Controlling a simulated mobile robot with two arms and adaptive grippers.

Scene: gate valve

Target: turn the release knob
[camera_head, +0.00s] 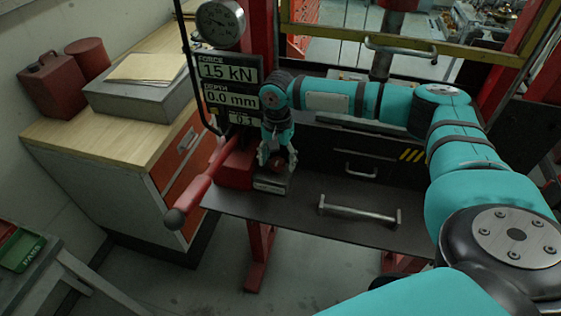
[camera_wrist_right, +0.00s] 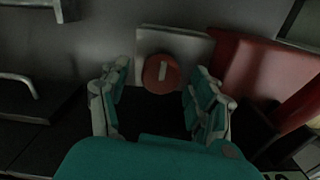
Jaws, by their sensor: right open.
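In the head view the right gripper (camera_head: 277,155) points down at the grey block (camera_head: 271,185) on the press bench, and the knob there is small and partly hidden by the fingers. My left gripper is out of view.
A red pump body (camera_head: 234,170) with a long red lever (camera_head: 193,193) stands just left of the gripper. A display (camera_head: 229,85) reads 15 kN and 0.0 mm, below a dial gauge (camera_head: 221,22). A metal handle (camera_head: 358,212) lies to the right on the dark bench.

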